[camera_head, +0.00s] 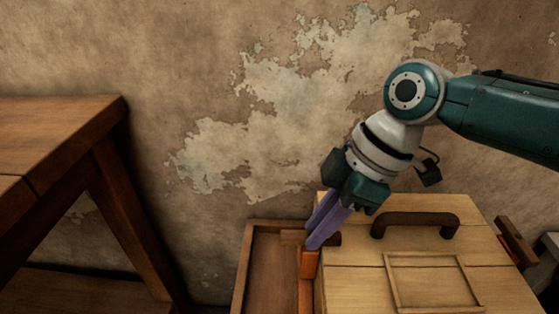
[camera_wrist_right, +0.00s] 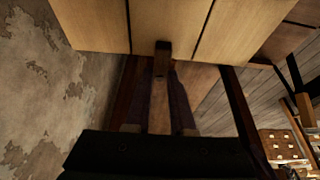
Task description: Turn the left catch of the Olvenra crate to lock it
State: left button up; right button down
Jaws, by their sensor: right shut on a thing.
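The Olvenra crate (camera_head: 480,262) is a pale wooden box with a planked lid, at the lower right of the head view. The lid also fills the top of the wrist view (camera_wrist_right: 95,22). The left catch (camera_head: 333,239) is a short dark brown bar at the lid's left edge, lying across that edge above an orange-brown upright (camera_head: 308,266). My right gripper (camera_head: 316,240) points down at it, with its purple fingers shut on the catch and hiding its middle. In the wrist view the catch's end (camera_wrist_right: 162,58) shows between the fingers. My left gripper is out of view.
A dark handle (camera_head: 415,222) stands on the lid. The right catch (camera_head: 516,241) lies along the lid's right edge. A shallow brown tray (camera_head: 249,270) sits close on the left of the crate. A wooden table (camera_head: 60,130) stands at the far left, before a plaster wall.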

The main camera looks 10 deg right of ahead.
jog(key=shift+f, duration=0.15)
jog(key=c, duration=0.8)
grip_release()
jog(key=shift+o, duration=0.2)
jog(key=p+v, duration=0.3)
jog(key=v, duration=0.7)
